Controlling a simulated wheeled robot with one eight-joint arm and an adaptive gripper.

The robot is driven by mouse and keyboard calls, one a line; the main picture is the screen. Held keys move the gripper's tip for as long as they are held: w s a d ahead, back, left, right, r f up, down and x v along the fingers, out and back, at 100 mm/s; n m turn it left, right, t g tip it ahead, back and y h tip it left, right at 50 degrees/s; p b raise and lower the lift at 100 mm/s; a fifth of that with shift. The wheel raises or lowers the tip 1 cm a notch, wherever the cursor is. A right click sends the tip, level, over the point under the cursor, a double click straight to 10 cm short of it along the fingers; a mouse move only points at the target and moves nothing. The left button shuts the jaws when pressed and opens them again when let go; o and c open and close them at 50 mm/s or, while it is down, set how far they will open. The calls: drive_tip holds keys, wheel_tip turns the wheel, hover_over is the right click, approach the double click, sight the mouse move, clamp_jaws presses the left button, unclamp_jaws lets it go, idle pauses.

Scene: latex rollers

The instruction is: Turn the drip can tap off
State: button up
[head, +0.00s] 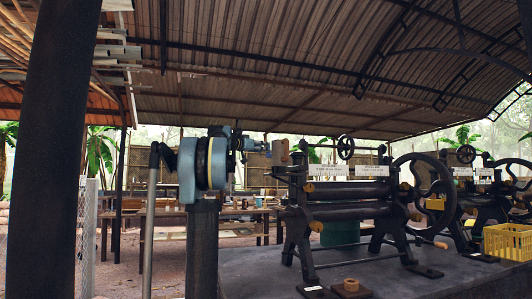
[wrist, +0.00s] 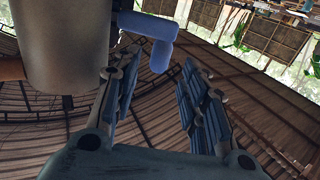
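The drip can (wrist: 60,45) is a large grey-beige cylinder filling the upper left of the wrist view. In the head view the can (head: 280,152) looks small and brown, above the left end of the near roller machine. A blue tap handle (wrist: 161,55) with a bent, rounded end sits beside the can. My gripper (wrist: 160,64) is open, with its two ridged fingers apart and the handle's end appearing between or just beyond the fingertips. I cannot tell whether they touch. In the head view my gripper (head: 257,146) is small, just left of the can.
The near roller machine (head: 350,205) has a large handwheel (head: 423,195) on its right and stands on a dark slab (head: 390,275). A yellow crate (head: 508,242) sits at the right. Wooden tables (head: 225,213) stand behind. A post (head: 50,150) rises at the left.

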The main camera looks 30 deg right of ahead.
sight(268, 154)
drive_tip(key=shift+x, duration=2.45)
drive_tip(key=shift+c, duration=0.6)
clamp_jaws()
